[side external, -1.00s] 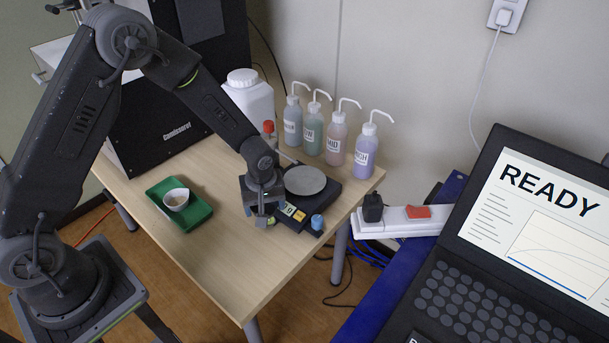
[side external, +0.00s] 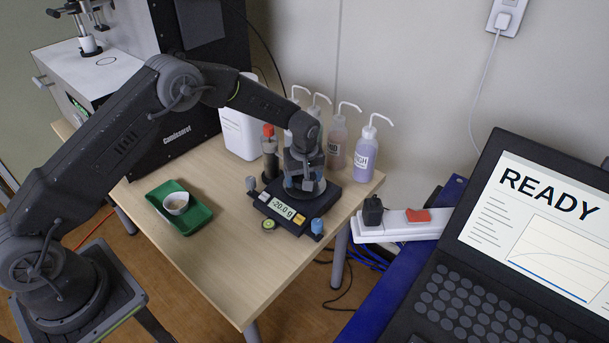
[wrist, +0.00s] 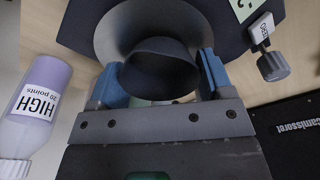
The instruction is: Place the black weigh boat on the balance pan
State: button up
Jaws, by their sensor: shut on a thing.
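The black weigh boat (wrist: 160,70) is between the blue fingertips of my gripper (wrist: 158,82) in the wrist view. My gripper is shut on it. Behind the boat is the round grey balance pan (wrist: 118,40), so the boat is over the pan. In the side view my gripper (side external: 303,183) points down at the pan (side external: 318,190) and hides most of it. The boat cannot be made out there, and I cannot tell whether it touches the pan. The dark balance (side external: 333,196) has a lit display (side external: 286,209) that appears to read -20.0 g.
A green tray (side external: 197,216) holding a white cup (side external: 176,203) sits to the left. A red-capped dark bottle (side external: 270,150) stands close behind the balance. Wash bottles (side external: 366,150) and a white jug (side external: 240,130) line the back. The front of the table is clear.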

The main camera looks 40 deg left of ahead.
jog(key=shift+w, duration=0.35)
jog(key=shift+f, duration=0.1)
jog(key=shift+f, duration=0.15)
jog(key=o, duration=0.8)
jog(key=shift+c, duration=0.2)
